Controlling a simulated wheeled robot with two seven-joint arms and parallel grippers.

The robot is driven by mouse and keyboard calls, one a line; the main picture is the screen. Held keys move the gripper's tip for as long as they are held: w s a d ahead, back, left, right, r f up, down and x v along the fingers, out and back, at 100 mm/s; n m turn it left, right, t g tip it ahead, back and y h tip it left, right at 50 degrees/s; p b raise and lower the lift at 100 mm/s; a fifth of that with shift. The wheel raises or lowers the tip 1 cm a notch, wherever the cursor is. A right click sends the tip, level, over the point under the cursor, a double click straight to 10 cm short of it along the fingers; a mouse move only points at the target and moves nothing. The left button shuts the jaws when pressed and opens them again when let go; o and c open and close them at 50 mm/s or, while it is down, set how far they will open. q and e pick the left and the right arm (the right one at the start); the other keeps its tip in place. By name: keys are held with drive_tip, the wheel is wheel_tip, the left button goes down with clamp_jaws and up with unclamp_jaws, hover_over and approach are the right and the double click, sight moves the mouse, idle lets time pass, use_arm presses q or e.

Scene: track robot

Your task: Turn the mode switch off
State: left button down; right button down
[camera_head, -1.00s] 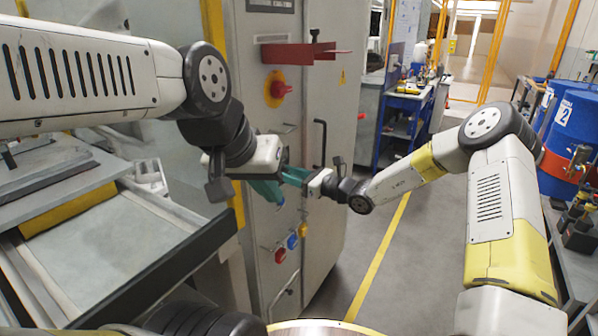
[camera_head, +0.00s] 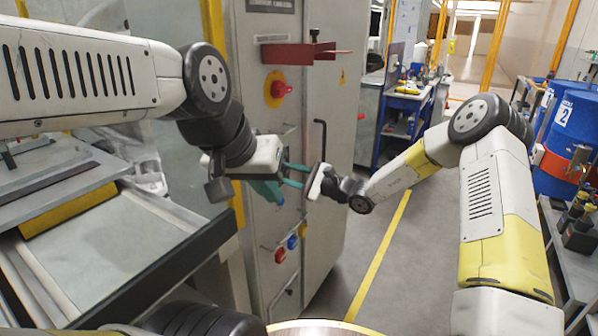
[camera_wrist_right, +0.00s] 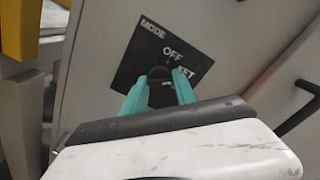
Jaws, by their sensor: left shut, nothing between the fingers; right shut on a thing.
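The mode switch has a black plate (camera_wrist_right: 165,45) lettered MODE, OFF and a partly hidden word that ends in "ET". Its dark round knob (camera_wrist_right: 160,73) sits between the two teal fingers of my right gripper (camera_wrist_right: 161,82) in the right wrist view. That gripper is shut on the knob; it also shows in the head view (camera_head: 295,175) at the cabinet front. I cannot tell clearly which position the knob points to. My left gripper (camera_head: 272,191), shut and empty, is just left of and below it. The switch is hidden by the grippers in the head view.
The grey cabinet (camera_head: 333,105) carries a red-and-yellow rotary switch (camera_head: 276,89), a red bracket (camera_head: 300,52) and red, blue and yellow buttons (camera_head: 292,242) below. A black door handle (camera_head: 321,140) is close to my right gripper.

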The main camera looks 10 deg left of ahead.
drive_tip(key=n, duration=1.1)
idle(0.5)
drive_tip(key=c, duration=1.1)
unclamp_jaws()
drive_tip(key=shift+o, duration=0.2)
drive_tip(key=shift+d, duration=0.1)
drive_tip(key=v, duration=0.7)
drive_tip(key=shift+s+d, duration=0.15)
drive_tip(key=shift+d, duration=0.15)
